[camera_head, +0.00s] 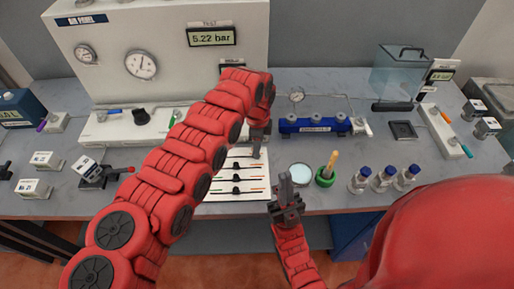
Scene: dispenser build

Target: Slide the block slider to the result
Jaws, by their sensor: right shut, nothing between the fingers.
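A white slider board (238,197) lies on the grey bench near the middle. It carries several dark slots with small black knobs and green and orange end marks; the labels are too small to read. My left arm hides the board's left part. My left gripper (257,152) points down over the board's upper right part; I cannot tell whether it touches a knob or how its fingers stand. A display (211,36) on the back panel reads 5.22 bar. My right gripper (286,186) is shut and empty, pointing up just right of the board.
A round glass dish (301,174), a green pot (325,177) and several blue-capped bottles (382,179) stand right of my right gripper. A blue manifold (313,126) lies behind them. A red-handled device (97,173) and white boxes (46,160) are at left.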

